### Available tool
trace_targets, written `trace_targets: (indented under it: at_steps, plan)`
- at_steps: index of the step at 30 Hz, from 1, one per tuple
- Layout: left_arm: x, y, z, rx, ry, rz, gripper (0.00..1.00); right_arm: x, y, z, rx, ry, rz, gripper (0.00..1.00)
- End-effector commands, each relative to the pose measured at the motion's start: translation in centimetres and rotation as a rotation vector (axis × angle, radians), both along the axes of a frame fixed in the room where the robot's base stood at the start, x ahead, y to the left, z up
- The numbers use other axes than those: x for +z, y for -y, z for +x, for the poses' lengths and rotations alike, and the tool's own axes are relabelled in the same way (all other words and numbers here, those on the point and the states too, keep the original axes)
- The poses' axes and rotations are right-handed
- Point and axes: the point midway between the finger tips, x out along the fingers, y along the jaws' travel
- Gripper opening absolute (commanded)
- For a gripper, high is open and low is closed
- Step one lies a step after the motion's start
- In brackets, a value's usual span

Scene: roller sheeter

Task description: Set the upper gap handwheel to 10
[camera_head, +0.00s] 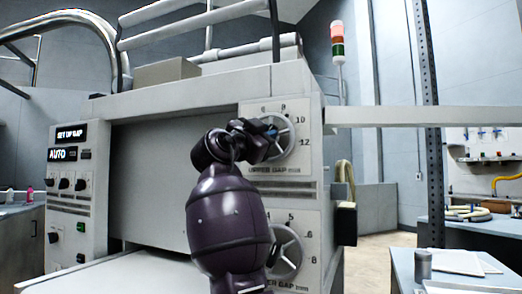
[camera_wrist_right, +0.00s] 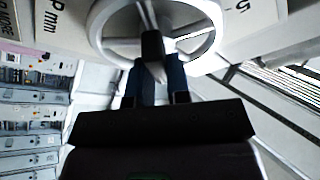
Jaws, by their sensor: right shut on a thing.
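The upper gap handwheel (camera_head: 293,138) is a pale spoked wheel on a white dial plate at the machine's upper right. The figures 10 and 12 show to its right, and "UPPER GAP mm" stands below it. My right gripper (camera_head: 269,131) reaches it from the left and covers its left part. In the right wrist view the wheel's rim (camera_wrist_right: 110,52) fills the top. There my right gripper (camera_wrist_right: 158,82), with dark blue fingers, is shut on the wheel's dark handle (camera_wrist_right: 152,47). Which figure the wheel points to cannot be told. My left gripper is not in view.
A second, lower handwheel (camera_head: 289,254) sits on its own dial plate below, partly behind my right arm. A control panel (camera_head: 72,185) with knobs and an AUTO display is at the left. A table (camera_head: 403,272) stands at the lower right, with open floor behind it.

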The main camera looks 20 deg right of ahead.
Motion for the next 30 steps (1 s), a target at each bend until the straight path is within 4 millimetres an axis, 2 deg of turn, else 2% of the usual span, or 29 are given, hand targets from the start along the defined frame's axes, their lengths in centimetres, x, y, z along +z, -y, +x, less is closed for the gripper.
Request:
trace_targets:
  at_steps: [1,15,30]
  plan:
    - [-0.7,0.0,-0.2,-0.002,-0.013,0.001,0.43,-1.0,0.0,0.6,-0.001,0.017,0.032,0.00]
    - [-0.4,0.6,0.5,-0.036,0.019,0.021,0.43,-0.5,0.0,0.2,-0.001,0.227,0.252,0.00]
    - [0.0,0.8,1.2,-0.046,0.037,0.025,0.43,-0.2,0.0,0.1,-0.001,0.274,0.300,0.00]
